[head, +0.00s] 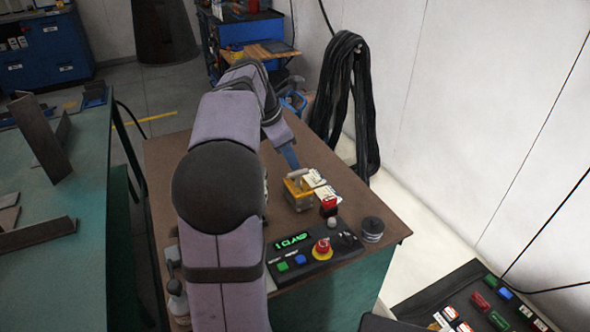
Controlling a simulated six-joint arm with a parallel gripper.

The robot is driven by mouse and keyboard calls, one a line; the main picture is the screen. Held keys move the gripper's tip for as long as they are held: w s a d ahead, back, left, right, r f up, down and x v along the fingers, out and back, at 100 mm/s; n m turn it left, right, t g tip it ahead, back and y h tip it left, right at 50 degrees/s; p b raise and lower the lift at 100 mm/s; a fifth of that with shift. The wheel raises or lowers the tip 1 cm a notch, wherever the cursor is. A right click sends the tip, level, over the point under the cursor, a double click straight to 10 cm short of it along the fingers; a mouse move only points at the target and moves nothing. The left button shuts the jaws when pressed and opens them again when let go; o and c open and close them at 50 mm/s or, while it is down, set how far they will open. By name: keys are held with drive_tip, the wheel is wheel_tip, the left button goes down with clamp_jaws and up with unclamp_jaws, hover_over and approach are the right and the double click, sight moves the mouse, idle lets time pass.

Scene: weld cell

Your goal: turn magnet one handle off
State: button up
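A yellow-framed block (298,190) stands on the brown tabletop right of my arm; it may be a switchable magnet, but its handle and the handle's position are too small to make out. White labelled pieces (321,185) sit just behind and right of it. My gripper (290,158) points down above and slightly behind the yellow block. Only a narrow blue-grey tip shows, and I cannot tell whether it touches anything. My own arm hides part of the table to the left. No number marking a magnet as one is readable.
A black control box (315,262) with a green "1 CLAMP" display, buttons and a red-yellow stop knob (322,249) sits at the table's front. A red-topped piece (328,206) and dark round puck (372,229) stand nearby. Black cables (350,100) hang behind. A green bench (60,270) lies left.

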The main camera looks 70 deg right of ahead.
sight(297, 172)
drive_tip(key=shift+x, duration=3.4)
clamp_jaws()
